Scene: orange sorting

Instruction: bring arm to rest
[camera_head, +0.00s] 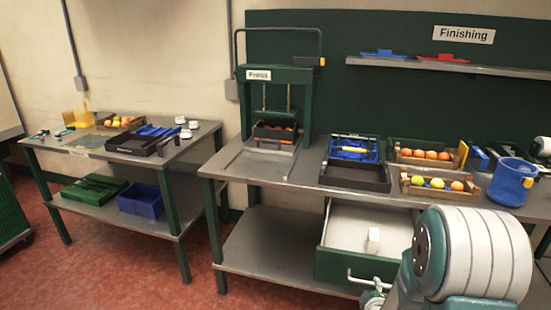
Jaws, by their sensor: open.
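My arm shows at the bottom right, a large rounded link in white and teal in front of the workbench. My gripper cannot be made out in this view.
The main bench (245,165) holds a green press (277,95), a dark tray (355,177), orange crates (438,186) and a blue bucket (511,182). A side table (90,150) stands at the left. Red floor (110,270) is open in front of it.

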